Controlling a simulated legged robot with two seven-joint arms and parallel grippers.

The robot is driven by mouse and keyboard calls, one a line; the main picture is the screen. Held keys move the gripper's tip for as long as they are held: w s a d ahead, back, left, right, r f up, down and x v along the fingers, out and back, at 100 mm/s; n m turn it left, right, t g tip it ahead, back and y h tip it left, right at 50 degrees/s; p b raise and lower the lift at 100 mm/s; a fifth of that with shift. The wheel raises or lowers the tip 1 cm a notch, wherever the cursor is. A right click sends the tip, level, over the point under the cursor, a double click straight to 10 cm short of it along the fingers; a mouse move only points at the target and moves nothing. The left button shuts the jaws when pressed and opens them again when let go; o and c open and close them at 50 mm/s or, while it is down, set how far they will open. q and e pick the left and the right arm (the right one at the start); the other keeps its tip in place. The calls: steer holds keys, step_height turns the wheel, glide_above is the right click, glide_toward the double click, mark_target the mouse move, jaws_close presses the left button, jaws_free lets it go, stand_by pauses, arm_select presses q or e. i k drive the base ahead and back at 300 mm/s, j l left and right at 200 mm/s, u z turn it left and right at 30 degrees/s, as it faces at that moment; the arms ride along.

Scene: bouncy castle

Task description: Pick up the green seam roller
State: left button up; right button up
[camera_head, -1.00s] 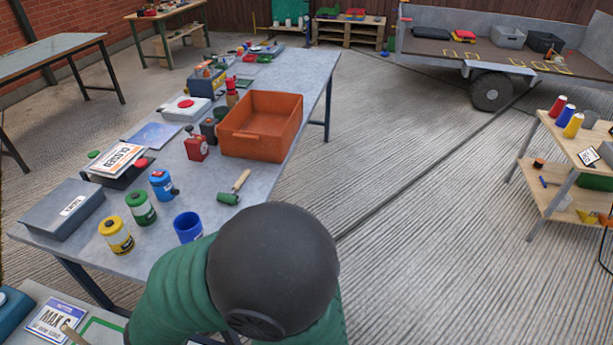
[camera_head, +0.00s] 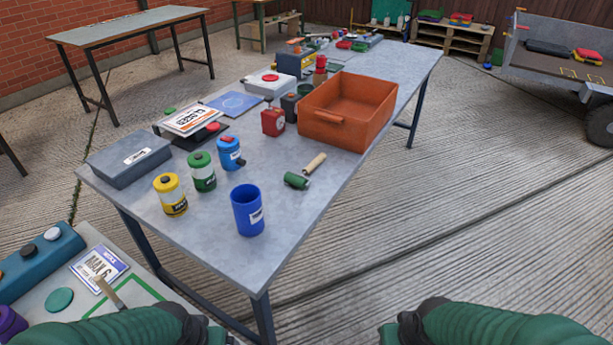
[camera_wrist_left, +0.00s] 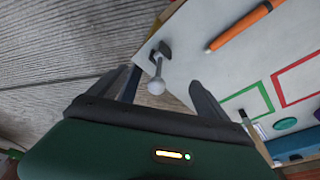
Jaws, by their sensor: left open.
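The green seam roller (camera_head: 297,180) lies on the grey worktable (camera_head: 225,240) in the head view. Its wooden handle (camera_head: 315,163) points away toward the orange bin. My left gripper (camera_head: 212,333) is at the bottom of the head view, below the table's near end and well apart from the roller. In the left wrist view the two dark fingers of my left gripper (camera_wrist_left: 166,92) are spread, with nothing held between them. My right gripper (camera_head: 390,334) shows only as a dark end at the bottom of the head view; its fingers cannot be made out.
A blue cup (camera_head: 247,210) stands near the table's front corner. Yellow (camera_head: 171,195), green (camera_head: 202,172) and blue (camera_head: 230,154) canisters stand left of the roller. The orange bin (camera_head: 348,112) sits behind it.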

mark_target(309, 169)
steer(key=l+u, duration=0.1)
steer(key=u, duration=0.35)
steer(key=l+u, duration=0.1)
steer(key=u, duration=0.4)
steer(key=l+u, duration=0.1)
steer(key=u, duration=0.35)
steer(key=k+l+u, duration=0.1)
steer(key=u, duration=0.85)
steer(key=k+l+u, duration=0.1)
steer(key=u, duration=0.4)
steer(key=k+u, duration=0.1)
steer(key=u, duration=0.85)
steer(key=k+l+u, duration=0.1)
steer(key=k+u, duration=0.4)
steer(key=u, duration=0.25)
steer(key=z, duration=0.35)
steer(key=k+l+z, duration=0.1)
steer(key=z, duration=0.25)
steer(key=k+l+z, duration=0.1)
steer(key=z, duration=0.25)
